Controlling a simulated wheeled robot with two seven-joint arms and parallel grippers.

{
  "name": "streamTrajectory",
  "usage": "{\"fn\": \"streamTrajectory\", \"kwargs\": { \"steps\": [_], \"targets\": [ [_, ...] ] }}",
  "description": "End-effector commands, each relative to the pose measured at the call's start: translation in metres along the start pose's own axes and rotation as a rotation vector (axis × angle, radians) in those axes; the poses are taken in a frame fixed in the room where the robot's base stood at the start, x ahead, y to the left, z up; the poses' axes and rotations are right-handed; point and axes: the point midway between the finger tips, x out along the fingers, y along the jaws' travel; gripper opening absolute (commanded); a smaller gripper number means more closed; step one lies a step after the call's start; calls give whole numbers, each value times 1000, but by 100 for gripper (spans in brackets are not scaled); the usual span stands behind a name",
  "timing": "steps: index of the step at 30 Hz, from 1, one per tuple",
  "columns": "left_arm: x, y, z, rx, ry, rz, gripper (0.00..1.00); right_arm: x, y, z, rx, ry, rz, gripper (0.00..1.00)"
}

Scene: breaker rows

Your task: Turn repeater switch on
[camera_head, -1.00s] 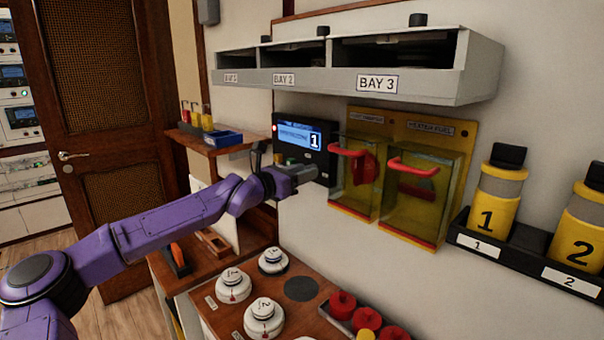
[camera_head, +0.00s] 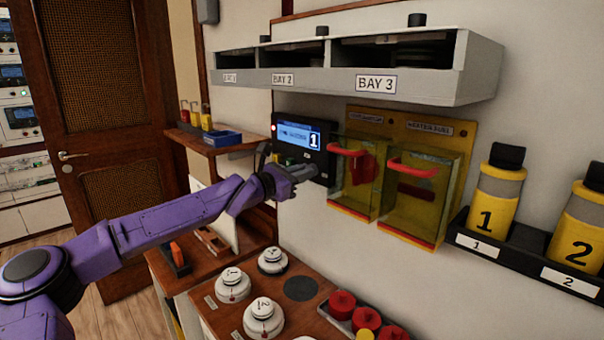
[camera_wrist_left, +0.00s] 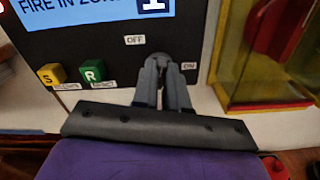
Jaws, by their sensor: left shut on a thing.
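The dark panel (camera_head: 290,127) on the wall has a lit blue screen with a large 1; it also shows in the left wrist view (camera_wrist_left: 110,65). Its switch sits between the OFF label (camera_wrist_left: 135,40) and the ON label (camera_wrist_left: 189,66). My left gripper (camera_head: 318,172) is at the panel's lower right. In the left wrist view its grey fingers (camera_wrist_left: 160,82) are shut on the switch lever, which they mostly hide, so its exact tilt cannot be told. My right gripper is not in view.
A yellow S button (camera_wrist_left: 52,74) and a green R button (camera_wrist_left: 92,71) sit left of the fingers. A clear-fronted yellow box (camera_head: 355,185) with a red handle stands close on the right. The BAY shelf (camera_head: 345,85) overhangs above; white dials (camera_head: 263,317) lie below.

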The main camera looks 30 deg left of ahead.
Motion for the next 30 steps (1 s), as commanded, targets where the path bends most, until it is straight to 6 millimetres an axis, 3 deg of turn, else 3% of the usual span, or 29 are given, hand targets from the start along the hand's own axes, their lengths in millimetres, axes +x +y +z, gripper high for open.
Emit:
{"fn": "streamTrajectory", "kwargs": {
  "steps": [30],
  "targets": [
    [0,-4,-4,962,1,0,0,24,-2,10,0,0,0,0]
  ]
}}
